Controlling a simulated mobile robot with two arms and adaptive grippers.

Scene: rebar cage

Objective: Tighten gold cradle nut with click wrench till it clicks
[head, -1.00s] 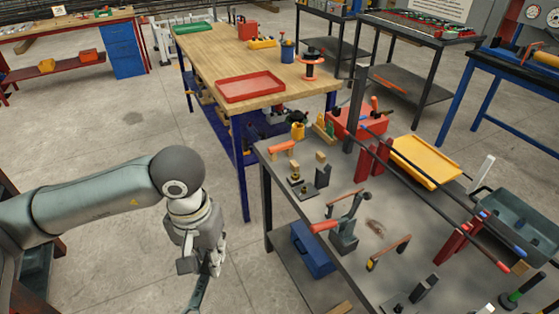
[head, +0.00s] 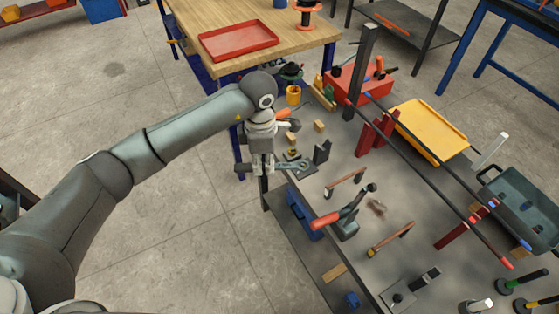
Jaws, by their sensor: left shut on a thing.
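The gold cradle nut (head: 292,153) appears as a small gold piece on a dark base, just behind the wrench in the picture. I cannot tell whether the wrench touches it. A dark upright block (head: 321,152) stands to its right. My right gripper is not in view.
A red-handled clamp tool (head: 343,217) and wooden-handled tools (head: 390,240) lie nearer on the bench. Long dark bars on red supports (head: 376,133) cross its right side. A yellow tray (head: 428,130) and red toolbox (head: 360,83) stand behind.

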